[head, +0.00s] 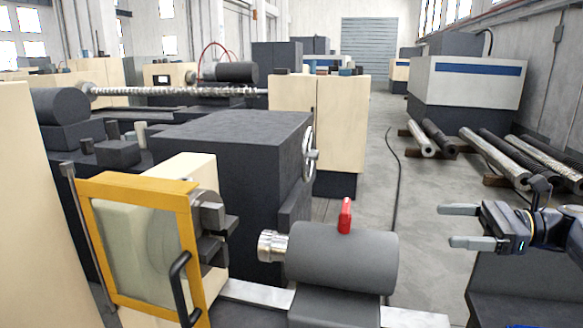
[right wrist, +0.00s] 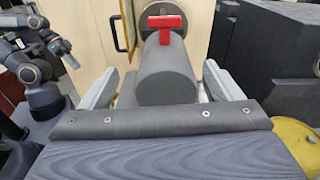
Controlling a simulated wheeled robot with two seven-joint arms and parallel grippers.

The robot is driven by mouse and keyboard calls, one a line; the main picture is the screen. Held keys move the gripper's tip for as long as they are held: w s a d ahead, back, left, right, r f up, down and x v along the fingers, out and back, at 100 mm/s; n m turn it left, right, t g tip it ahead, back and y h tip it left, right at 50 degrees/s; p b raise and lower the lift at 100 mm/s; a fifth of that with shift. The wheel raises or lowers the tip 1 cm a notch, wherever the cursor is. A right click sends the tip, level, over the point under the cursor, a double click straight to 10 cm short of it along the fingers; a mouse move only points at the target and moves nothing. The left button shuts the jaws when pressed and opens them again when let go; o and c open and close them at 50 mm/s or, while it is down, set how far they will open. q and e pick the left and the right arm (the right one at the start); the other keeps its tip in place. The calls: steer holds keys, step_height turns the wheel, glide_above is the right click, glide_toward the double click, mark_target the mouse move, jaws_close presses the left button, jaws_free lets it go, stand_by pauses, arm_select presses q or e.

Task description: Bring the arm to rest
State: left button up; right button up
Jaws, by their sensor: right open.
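My right gripper (head: 452,226) is at the right edge of the head view, its two grey fingers spread apart with nothing between them. It is to the right of the grey tailstock (head: 345,258) with the red lever (head: 345,216), well apart from it. In the right wrist view, my right gripper (right wrist: 161,84) shows its fingers wide open. The tailstock (right wrist: 165,75) and red lever (right wrist: 160,24) appear beyond them. My left arm shows at the left of that view with its gripper (right wrist: 70,52) small, its opening unclear. The left gripper is not in the head view.
A lathe with a yellow-framed guard (head: 140,190) and a chuck (head: 210,222) stands front left. A dark block (head: 230,140) and a beige cabinet (head: 340,122) are behind. Metal bars (head: 495,157) lie at the right. The floor aisle (head: 415,190) between is mostly clear, with a cable.

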steer(key=s+a+f+n+h, duration=0.3)
steer(key=s+a+n+h, duration=0.1)
steer(key=s+a, duration=0.35)
steer(key=s+a+f+n+t+h, duration=0.1)
steer(key=s+a+f+n+h, duration=0.2)
steer(key=s+f+n+h, duration=0.5)
steer(key=s+f+n, duration=0.6)
steer(key=s+f, duration=0.4)
steer(key=s, duration=0.1)
steer(key=shift+s+n+h, duration=0.25)
steer(key=shift+n+h, duration=0.05)
steer(key=shift+h, duration=0.1)
steer(key=shift+a+f, duration=0.1)
steer(key=shift+a, duration=0.05)
